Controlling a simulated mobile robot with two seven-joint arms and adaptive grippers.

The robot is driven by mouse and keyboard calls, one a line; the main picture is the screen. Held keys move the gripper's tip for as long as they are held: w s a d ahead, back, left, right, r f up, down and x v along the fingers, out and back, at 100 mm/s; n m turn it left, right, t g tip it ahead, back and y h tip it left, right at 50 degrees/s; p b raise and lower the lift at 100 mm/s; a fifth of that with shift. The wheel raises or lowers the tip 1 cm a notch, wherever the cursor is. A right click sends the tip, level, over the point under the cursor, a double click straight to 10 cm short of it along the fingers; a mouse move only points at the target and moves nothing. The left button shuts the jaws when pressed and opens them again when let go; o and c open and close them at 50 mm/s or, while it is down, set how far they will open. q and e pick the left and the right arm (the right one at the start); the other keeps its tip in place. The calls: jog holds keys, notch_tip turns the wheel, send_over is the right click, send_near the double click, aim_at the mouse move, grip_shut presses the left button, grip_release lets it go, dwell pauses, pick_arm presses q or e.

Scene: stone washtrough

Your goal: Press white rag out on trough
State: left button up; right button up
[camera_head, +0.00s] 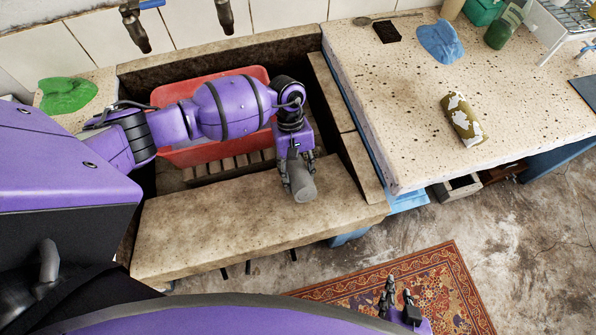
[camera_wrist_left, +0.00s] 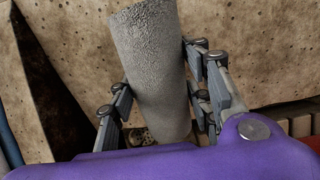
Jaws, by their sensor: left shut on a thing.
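The white rag (camera_head: 302,183) looks like a grey-white rolled cylinder. My left gripper (camera_head: 296,163) is shut on it, with the roll over the front ledge of the stone trough (camera_head: 215,228). In the left wrist view the rag (camera_wrist_left: 150,65) stands between the fingers of my left gripper (camera_wrist_left: 160,95), with the trough's stone behind it. I cannot tell whether the rag touches the stone. My right gripper (camera_head: 399,300) is empty and open, low in the head view above the floor rug.
A red basin (camera_head: 250,76) sits in the trough under my left arm. Taps (camera_head: 134,28) hang above. A green cloth (camera_head: 67,95) lies at left. The speckled counter (camera_head: 385,120) holds a blue cloth (camera_head: 440,41), a patterned roll (camera_head: 463,120) and a dark pad (camera_head: 387,32).

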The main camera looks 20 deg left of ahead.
aim_at(297, 170)
pick_arm(q)
jog(key=shift+s+d+f, duration=0.15)
jog(key=shift+s+f, duration=0.05)
jog(key=shift+f, duration=0.35)
pick_arm(e)
jog(key=shift+s+a+f, duration=0.15)
jog(key=shift+s+f, duration=0.2)
jog(key=shift+f, duration=0.2)
